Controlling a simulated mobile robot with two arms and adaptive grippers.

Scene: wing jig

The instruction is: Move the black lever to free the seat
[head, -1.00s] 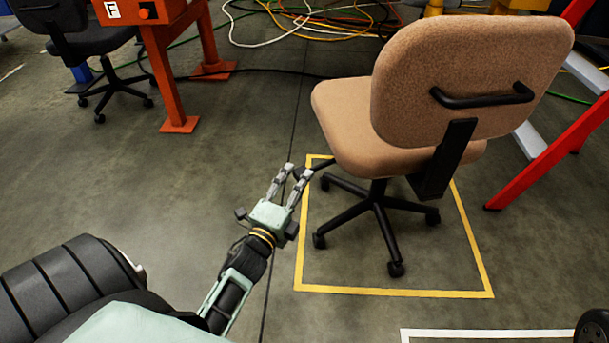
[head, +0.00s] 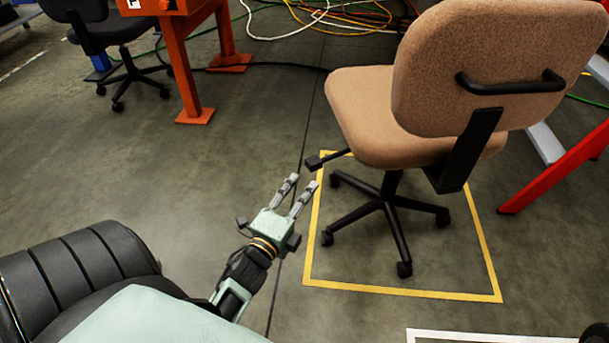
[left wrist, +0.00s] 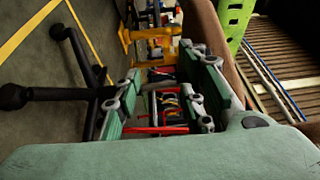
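The tan office chair (head: 385,100) stands on its black wheeled base, its back toward the right. The black lever (head: 324,159) sticks out to the left from under the seat, with a flat paddle at its end. My left gripper (head: 302,183) is open and empty. In the head view its fingertips are just below and left of the paddle, with a small gap in the picture; depth is hard to judge. The left wrist view shows the spread fingers (left wrist: 160,95), the chair's base (left wrist: 60,93) at left and the brown seat edge (left wrist: 205,25). My right gripper is out of view.
A yellow floor outline (head: 400,291) surrounds the chair base. A red beam (head: 560,170) slants at the right. An orange stand (head: 190,65) and a dark chair (head: 110,40) are at back left. Cables (head: 320,15) lie behind. The floor left of the chair is clear.

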